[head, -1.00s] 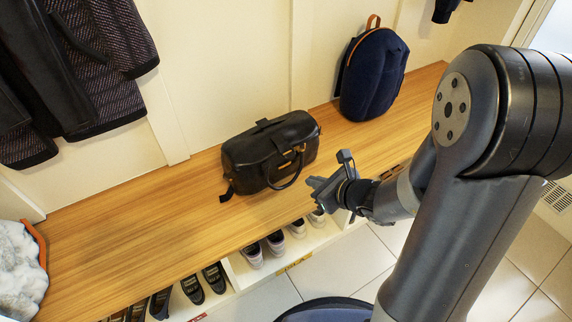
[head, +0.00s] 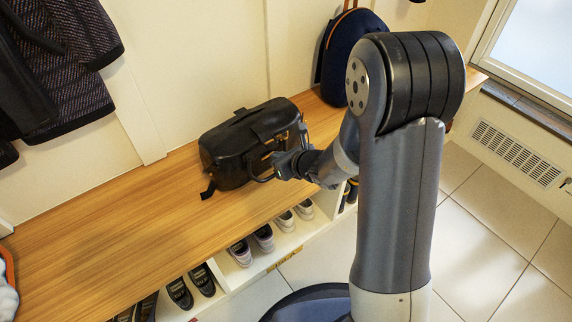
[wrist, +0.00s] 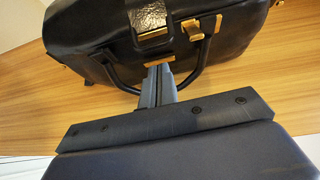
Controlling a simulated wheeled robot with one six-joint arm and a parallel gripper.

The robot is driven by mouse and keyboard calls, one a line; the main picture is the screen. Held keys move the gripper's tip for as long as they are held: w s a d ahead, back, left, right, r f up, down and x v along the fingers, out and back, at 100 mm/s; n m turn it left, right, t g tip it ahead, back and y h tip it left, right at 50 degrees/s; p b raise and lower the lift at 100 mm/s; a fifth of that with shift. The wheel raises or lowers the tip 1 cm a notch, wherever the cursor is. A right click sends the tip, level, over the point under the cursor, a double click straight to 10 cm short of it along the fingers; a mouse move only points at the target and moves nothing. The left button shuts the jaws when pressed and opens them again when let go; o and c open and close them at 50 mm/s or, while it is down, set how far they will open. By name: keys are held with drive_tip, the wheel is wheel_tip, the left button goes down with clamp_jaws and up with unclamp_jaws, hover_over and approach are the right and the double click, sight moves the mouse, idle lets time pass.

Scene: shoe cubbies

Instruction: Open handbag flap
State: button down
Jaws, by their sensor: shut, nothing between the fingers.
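The black leather handbag (head: 228,155) stands upright on the wooden bench. Its front faces my gripper (head: 280,164), which is at the bag's front right side. In the wrist view, the bag (wrist: 85,35) fills the top, with a flap tab bearing a metal plate (wrist: 150,18) and a gold clasp (wrist: 193,29) beside it. A dark handle loop (wrist: 122,80) hangs down in front. My gripper (wrist: 160,72) is shut and empty, its fingertips just below the tab, within the loop's outline. I cannot tell whether they touch the bag.
The wooden bench (head: 110,230) is clear left of the bag. A navy backpack (head: 345,55) stands to the right at the back. Shoes (head: 240,252) sit in cubbies below. Dark jackets (head: 65,70) hang on the left wall.

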drive_tip(key=shift+w+a+r, duration=0.15)
drive_tip(key=shift+r, duration=0.7)
drive_tip(key=shift+r+g+p, duration=0.3)
drive_tip(key=shift+r+p, duration=0.25)
drive_tip(key=shift+p, duration=0.9)
